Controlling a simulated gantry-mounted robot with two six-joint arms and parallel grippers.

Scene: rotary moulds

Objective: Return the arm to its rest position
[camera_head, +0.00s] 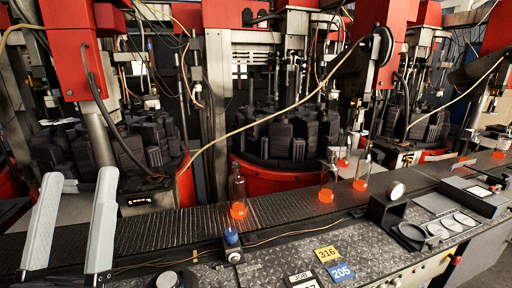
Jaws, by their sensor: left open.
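My left gripper (79,176) stands at the lower left, its two long pale grey fingers spread well apart. Nothing is between the fingers, and they point away from me over the near side of the conveyor. The rest of the left arm is out of view. My right gripper is not in view.
A dark conveyor (190,229) crosses the view. A glass bottle with a glowing orange base (237,195) stands on it; several more stand to the right. Red rotary mould machines (275,178) stand behind. A blue-topped knob (231,238) and number plates (341,272) sit in front.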

